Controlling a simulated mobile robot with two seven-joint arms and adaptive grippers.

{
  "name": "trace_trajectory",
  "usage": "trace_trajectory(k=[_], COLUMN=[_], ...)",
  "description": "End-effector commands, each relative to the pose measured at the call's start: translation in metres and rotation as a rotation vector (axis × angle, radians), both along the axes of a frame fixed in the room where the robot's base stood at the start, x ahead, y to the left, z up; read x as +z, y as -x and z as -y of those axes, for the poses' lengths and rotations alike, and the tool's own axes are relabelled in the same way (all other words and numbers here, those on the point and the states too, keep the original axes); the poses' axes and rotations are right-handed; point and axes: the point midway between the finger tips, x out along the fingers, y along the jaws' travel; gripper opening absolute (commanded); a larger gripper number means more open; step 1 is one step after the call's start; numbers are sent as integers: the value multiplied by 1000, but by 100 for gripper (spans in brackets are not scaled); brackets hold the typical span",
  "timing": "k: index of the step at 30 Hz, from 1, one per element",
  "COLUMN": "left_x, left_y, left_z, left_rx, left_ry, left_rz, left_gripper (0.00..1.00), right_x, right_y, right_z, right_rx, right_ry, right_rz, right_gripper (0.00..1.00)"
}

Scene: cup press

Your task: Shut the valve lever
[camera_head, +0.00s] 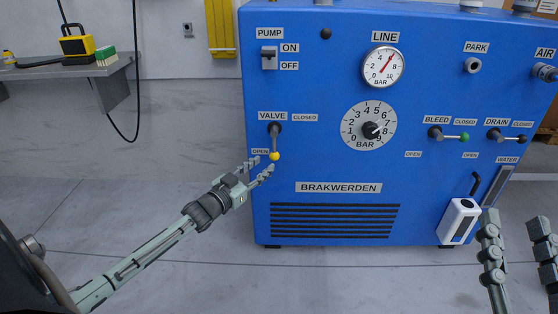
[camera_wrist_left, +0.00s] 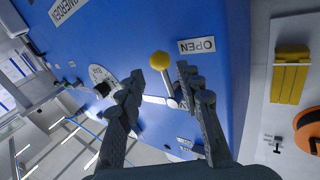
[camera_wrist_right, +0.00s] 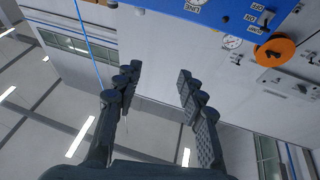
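My left gripper (camera_head: 261,167) is open at the lever's lower left, fingertips close to the ball. In the left wrist view, the lever's ball (camera_wrist_left: 159,60) and pale shaft lie in line with the gap between the open fingers (camera_wrist_left: 173,75); contact cannot be told. My right gripper (camera_head: 515,224) is open and empty at the lower right, also seen in its wrist view (camera_wrist_right: 159,75).
The blue press panel (camera_head: 340,218) also carries a pump switch (camera_head: 268,58), a round dial (camera_head: 368,126), a green-tipped bleed lever (camera_head: 450,136) and a drain lever (camera_head: 507,136). A white container (camera_head: 458,221) hangs at the lower right. Floor left of the panel is clear.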

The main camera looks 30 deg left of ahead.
Motion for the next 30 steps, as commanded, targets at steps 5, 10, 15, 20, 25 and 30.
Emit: trace_trajectory(k=[5,10,15,20,25,30], left_x=[0,-1,-1,-1,-1,-1], left_y=[-31,-51,-57,-57,-57,-57], left_z=[1,2,2,2,2,2], left_rx=[2,1,1,1,1,1], left_ry=[0,-1,-1,-1,-1,-1], left_rz=[2,0,-2,-2,-2,-2], left_gripper=[36,36,36,36,19,0], right_x=[11,20,23,24,23,23], right_y=[4,7,8,8,8,8], right_z=[3,6,7,7,7,7], right_rx=[-5,-11,-12,-12,-12,-12], right_ry=[-31,-51,-57,-57,-57,-57], right_rz=[86,144,165,166,165,164], right_gripper=[40,40,40,40,40,40])
